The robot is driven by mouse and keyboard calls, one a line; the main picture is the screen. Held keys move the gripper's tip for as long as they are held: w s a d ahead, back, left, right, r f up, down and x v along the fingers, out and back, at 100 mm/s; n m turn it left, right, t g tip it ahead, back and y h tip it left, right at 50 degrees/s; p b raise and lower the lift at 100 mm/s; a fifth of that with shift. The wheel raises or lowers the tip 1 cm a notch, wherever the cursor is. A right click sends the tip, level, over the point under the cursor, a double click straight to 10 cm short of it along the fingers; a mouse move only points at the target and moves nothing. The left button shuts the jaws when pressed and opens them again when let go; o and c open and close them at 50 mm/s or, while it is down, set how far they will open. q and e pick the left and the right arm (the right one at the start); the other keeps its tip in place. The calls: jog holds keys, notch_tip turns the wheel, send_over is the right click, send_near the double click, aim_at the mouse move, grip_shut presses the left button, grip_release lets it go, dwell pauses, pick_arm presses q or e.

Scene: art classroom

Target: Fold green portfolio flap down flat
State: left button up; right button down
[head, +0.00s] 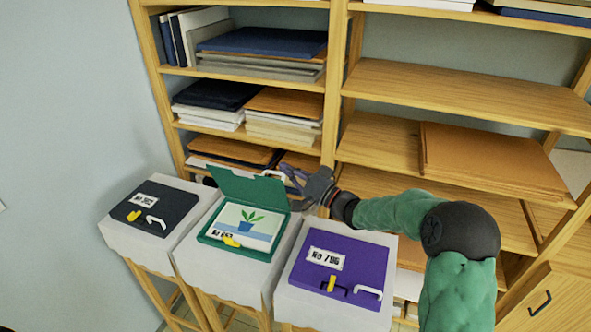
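The green portfolio (205,238) lies on the middle white-topped stand. Its flap (243,188) stands raised at the back, tilted away from the inside, with a white handle at its upper right edge. My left gripper is out of view.
A black portfolio (172,204) lies shut on the left stand. A wooden shelf unit (335,75) with stacked boards and folders stands close behind. Brown boards (490,160) lie on its right side.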

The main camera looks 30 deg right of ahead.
jog(key=s+a+f+n+y+b, duration=0.3)
jog(key=s+a+f+n+b, duration=0.2)
jog(key=s+a+n+b, duration=0.2)
jog(key=shift+s+a+f+n+b, duration=0.15)
jog(key=shift+s+a+n+b, duration=0.2)
jog(key=shift+a+b, duration=0.3)
jog(key=shift+w, duration=0.1)
